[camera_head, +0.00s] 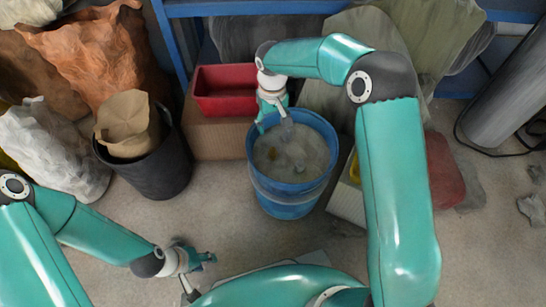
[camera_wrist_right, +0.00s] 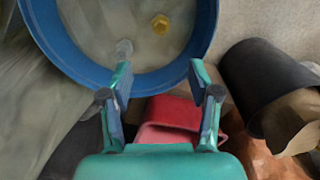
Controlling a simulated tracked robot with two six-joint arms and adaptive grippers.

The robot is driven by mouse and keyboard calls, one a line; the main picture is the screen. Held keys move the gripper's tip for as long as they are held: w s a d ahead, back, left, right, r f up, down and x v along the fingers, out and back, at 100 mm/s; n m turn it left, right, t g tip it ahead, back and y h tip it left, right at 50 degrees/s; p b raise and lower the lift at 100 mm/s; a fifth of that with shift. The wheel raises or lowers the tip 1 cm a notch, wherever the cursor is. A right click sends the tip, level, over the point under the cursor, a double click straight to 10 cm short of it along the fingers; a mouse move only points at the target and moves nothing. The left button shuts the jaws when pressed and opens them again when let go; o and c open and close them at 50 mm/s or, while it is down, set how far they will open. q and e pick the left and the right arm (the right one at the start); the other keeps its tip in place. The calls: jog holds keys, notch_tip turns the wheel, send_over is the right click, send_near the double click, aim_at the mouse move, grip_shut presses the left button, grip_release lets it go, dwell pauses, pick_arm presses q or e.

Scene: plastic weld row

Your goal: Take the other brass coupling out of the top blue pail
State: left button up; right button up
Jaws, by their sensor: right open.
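The blue pail (camera_head: 290,196) stands upright in the middle of the head view and fills the top of the right wrist view (camera_wrist_right: 205,40). A second rim line shows below its top rim. The brass coupling (camera_wrist_right: 160,24) lies inside on the pale bottom, small in the head view (camera_head: 272,153). A clear grey fitting (camera_wrist_right: 124,48) also lies inside, nearer my gripper. My right gripper (camera_head: 275,122) is open and empty over the pail's back left rim; its fingers (camera_wrist_right: 160,80) are apart. My left gripper (camera_head: 200,274) is open, low and left of the pail.
A red bin (camera_head: 225,90) sits on a cardboard box (camera_head: 212,137) behind left of the pail. A black bucket (camera_head: 152,167) with a paper bag stands to the left. Sacks and blue shelving (camera_head: 250,8) are behind. Bare floor lies between bucket and pail.

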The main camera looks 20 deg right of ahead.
aim_at(273, 148)
notch_tip(273, 148, down, 9)
jog(key=b, duration=0.2)
jog(key=shift+b, duration=0.3)
notch_tip(273, 148, down, 4)
jog(key=b, duration=0.2)
jog(key=shift+s+f+b, duration=0.15)
jog(key=shift+f+b, duration=0.05)
jog(key=shift+b, duration=0.15)
jog(key=shift+a+f, duration=0.1)
jog(key=shift+f, duration=0.35)
jog(key=shift+r, duration=0.1)
grip_shut()
